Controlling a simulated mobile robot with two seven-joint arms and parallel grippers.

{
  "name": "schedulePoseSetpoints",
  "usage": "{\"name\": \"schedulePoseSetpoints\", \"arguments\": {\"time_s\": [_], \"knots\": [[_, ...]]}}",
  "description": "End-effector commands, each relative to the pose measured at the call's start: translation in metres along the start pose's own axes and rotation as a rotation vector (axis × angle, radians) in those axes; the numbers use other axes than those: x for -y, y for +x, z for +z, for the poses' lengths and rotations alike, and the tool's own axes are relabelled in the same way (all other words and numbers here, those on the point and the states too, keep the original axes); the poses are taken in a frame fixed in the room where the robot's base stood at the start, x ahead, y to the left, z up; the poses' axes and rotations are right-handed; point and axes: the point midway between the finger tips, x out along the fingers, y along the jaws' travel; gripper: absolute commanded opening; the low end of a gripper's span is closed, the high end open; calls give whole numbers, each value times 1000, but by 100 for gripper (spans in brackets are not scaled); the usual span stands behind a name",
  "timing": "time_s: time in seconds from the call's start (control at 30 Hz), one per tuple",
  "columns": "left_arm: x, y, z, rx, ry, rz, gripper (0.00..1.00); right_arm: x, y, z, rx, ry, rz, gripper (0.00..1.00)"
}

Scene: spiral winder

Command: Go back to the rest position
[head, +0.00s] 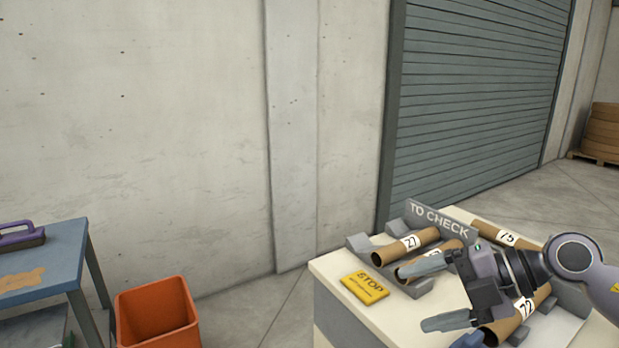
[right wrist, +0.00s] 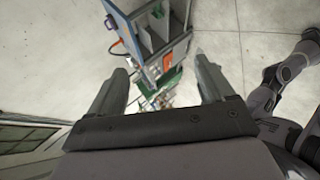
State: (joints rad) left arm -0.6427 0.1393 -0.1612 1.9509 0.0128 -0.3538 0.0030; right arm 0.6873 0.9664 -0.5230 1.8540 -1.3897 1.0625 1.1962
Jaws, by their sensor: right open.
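My right gripper (head: 436,294) hangs over the right part of the cream cabinet in the head view, its fingers apart and pointing left. Nothing is between the fingers. In the right wrist view its two fingers (right wrist: 165,85) are spread wide with bare floor and distant equipment behind them. Below and behind it, cardboard tubes lie on a grey rack; the tube marked 27 (head: 405,246) shows clearly. The tube marked 72 (head: 527,312) is partly hidden by my right gripper. My left gripper is in neither view.
The cream cabinet (head: 336,302) carries a yellow STOP sign (head: 364,287) and a TO CHECK plate (head: 440,217). An orange bin (head: 157,318) stands on the floor. A blue-topped table (head: 62,262) is at the left. Floor between the bin and cabinet is clear.

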Motion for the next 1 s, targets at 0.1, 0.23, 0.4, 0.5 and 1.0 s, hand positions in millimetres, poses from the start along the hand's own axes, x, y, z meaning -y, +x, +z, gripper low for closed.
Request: {"name": "schedulePoseSetpoints", "arguments": {"time_s": [0.1, 0.23, 0.4, 0.5, 1.0], "knots": [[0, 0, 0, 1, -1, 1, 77, -25, 25, -34, -104, 12, 246, 82], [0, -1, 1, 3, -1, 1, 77, -51, 31, -55, -151, 79, 513, 82], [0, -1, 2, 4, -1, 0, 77, -72, 22, -59, -115, 243, 828, 82], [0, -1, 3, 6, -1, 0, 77, -71, 12, -49, -47, 378, 979, 82], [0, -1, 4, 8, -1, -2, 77, 94, 2, 8, 638, 1276, 1085, 82]]}}
